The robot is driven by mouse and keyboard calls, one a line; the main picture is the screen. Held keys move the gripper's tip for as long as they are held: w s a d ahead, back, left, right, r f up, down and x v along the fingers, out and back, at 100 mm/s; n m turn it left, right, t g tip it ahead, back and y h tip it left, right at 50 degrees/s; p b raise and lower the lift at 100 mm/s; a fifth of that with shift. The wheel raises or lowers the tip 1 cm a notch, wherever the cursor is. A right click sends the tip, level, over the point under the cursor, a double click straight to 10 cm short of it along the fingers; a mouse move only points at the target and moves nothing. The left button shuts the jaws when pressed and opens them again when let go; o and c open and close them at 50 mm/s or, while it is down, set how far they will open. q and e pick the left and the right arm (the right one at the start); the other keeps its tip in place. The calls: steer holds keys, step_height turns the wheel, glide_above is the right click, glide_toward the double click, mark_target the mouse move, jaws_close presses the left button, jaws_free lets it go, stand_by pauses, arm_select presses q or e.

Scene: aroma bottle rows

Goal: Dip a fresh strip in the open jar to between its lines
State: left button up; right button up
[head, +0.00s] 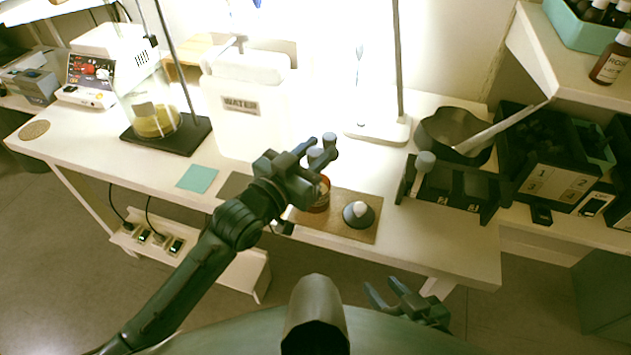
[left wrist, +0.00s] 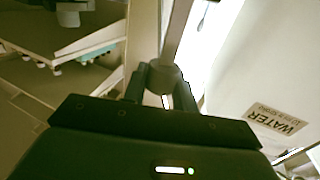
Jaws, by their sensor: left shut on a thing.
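My left gripper (head: 322,148) is above the amber open jar (head: 318,198), which it partly hides. It is shut on what looks like the strip, with a round grey head (left wrist: 163,78) and a thin pale part (left wrist: 166,101) between the fingers in the left wrist view. The strip's lower end and its lines are hidden, so I cannot tell whether it is in the jar. A grey domed lid with a pale knob (head: 358,214) lies on the brown mat (head: 338,229), right of the jar. My right gripper (head: 388,292) is open and empty, in front of the table.
A black rack (head: 455,188) with a similar round-headed piece (head: 424,163) stands to the right, before a dark pan (head: 452,130). A white WATER container (head: 243,125) stands behind my left gripper. A beaker (head: 152,110) and a teal pad (head: 197,178) are further left.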

arm_select(q)
steer(key=shift+r, duration=0.15)
stand_by(0.4)
step_height(320, 180, up, 6)
steer(key=p, duration=0.6)
steer(key=shift+f, duration=0.2)
